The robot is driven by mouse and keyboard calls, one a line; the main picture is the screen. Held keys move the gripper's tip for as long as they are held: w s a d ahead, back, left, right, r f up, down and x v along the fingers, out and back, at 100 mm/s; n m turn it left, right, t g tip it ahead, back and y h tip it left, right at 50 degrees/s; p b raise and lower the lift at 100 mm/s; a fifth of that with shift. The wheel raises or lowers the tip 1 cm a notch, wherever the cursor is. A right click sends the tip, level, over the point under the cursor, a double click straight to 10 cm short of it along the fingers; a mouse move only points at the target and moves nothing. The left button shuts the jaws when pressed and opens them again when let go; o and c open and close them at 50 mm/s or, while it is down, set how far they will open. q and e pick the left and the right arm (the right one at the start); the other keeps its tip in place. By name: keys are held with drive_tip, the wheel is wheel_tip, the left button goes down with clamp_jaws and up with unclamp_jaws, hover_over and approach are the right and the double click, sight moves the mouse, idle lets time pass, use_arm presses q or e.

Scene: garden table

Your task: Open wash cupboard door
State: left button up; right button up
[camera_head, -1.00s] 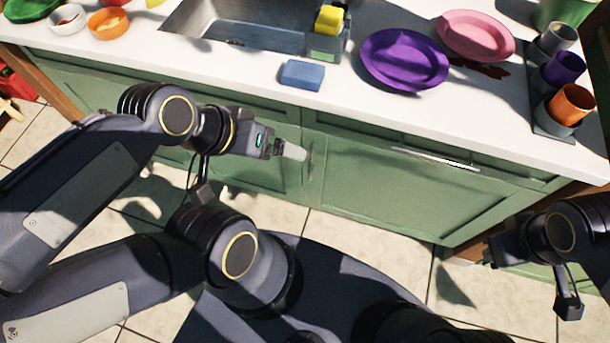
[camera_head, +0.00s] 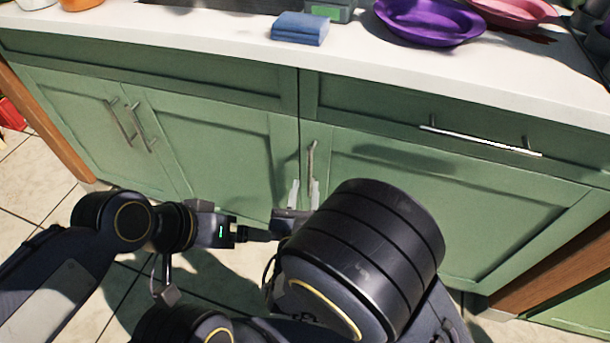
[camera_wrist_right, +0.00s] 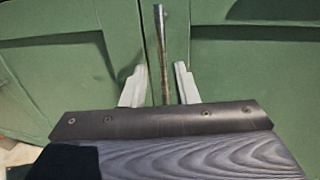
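The green cupboard under the counter has a wide right door (camera_head: 480,205) with a vertical metal handle (camera_head: 311,160) near its left edge. All the doors look closed. My right gripper (camera_head: 303,193) is open, with its two pale fingers just below and in front of this handle. In the right wrist view the handle (camera_wrist_right: 161,50) stands between the spread fingers of the right gripper (camera_wrist_right: 160,85), with a gap on each side. My left gripper (camera_head: 245,233) is low, left of the right one; its fingertips are hard to make out.
Two left doors (camera_head: 200,140) have paired vertical handles (camera_head: 132,125). A drawer above the right door has a horizontal handle (camera_head: 480,142). On the white counter (camera_head: 180,30) are a blue sponge (camera_head: 300,28) and a purple plate (camera_head: 430,22). Tiled floor lies below.

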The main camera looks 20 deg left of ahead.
sight(309, 169)
drive_tip(key=w, duration=0.4)
drive_tip(key=w+a+b, duration=0.1)
drive_tip(key=w, duration=0.2)
clamp_jaws()
